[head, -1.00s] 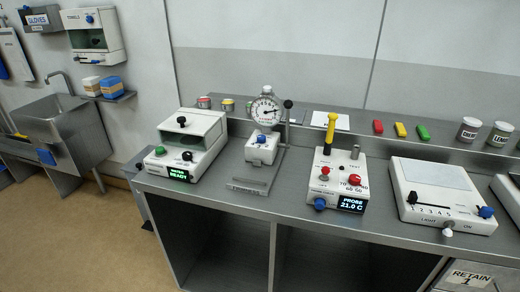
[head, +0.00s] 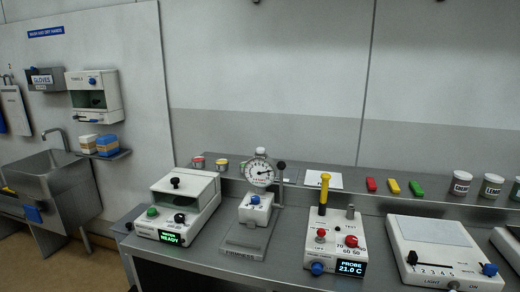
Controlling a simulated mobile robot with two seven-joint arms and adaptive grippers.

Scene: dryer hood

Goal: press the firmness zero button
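The firmness tester (head: 243,236) stands on the grey bench, with a round dial gauge (head: 259,172) at its top and a black-knobbed lever (head: 281,166) at its right. A white block (head: 255,211) below the dial carries a small blue button (head: 255,199). The dial's needle reading is too small to tell. Neither of my grippers is in view.
A white box with a green READY display (head: 171,238) stands left of the tester. A probe unit (head: 350,268) showing 21.0 C stands to the right, then a light panel (head: 434,233). Colored blocks and jars line the back ledge. A sink (head: 60,185) is at far left.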

